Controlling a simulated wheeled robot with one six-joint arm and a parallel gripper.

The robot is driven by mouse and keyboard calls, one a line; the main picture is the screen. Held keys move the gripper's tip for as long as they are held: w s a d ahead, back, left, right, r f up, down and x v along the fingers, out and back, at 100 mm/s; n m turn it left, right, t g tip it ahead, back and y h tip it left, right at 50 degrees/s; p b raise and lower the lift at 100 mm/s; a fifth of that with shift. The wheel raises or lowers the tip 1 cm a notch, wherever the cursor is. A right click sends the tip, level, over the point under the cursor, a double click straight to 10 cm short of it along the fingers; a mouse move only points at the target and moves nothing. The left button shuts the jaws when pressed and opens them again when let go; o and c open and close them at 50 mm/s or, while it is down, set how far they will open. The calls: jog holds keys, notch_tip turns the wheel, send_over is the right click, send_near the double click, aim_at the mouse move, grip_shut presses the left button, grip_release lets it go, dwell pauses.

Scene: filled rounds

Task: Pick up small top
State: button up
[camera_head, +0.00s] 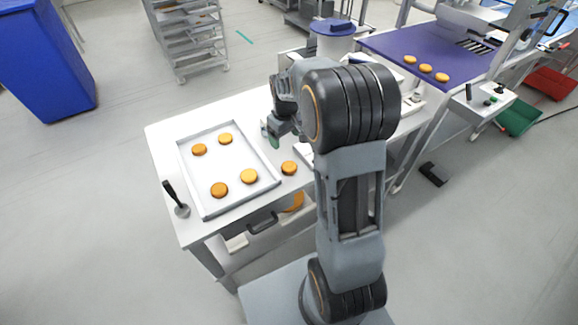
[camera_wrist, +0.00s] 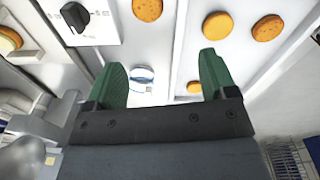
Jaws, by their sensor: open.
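Several orange-brown rounds sit in a shallow grey tray (camera_head: 236,200) on the white table; one of them (camera_head: 249,176) is near its right side. A single round (camera_head: 289,168) lies on the table just right of the tray. I cannot tell for sure which round is the small top. The loose round also shows at the top of the wrist view (camera_wrist: 147,8), ahead of the fingers. My gripper (camera_wrist: 168,75) has green fingers spread wide with nothing held. In the head view my gripper (camera_head: 272,138) is above the table, beyond the loose round and right of the tray.
A dark-handled scraper (camera_head: 176,199) is at the tray's left. A small blue-white round item (camera_wrist: 142,75) shows between the fingers. A panel with a black knob (camera_wrist: 75,17) is to the left. Three rounds (camera_head: 425,68) lie on a purple surface (camera_head: 390,42) at the back right.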

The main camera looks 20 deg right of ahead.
notch_tip(320, 180, down, 4)
jog(key=w+d, duration=0.2)
jog(key=w, duration=0.1)
jog(key=p, duration=0.1)
send_over(288, 165)
jog(key=shift+n+g, duration=0.3)
jog(key=shift+g, duration=0.1)
notch_tip(288, 165, down, 8)
jog(key=shift+d+f, duration=0.1)
jog(key=shift+f+p, duration=1)
jog(key=shift+f, duration=2)
jog(key=c, duration=0.4)
jog(key=shift+c, duration=0.2)
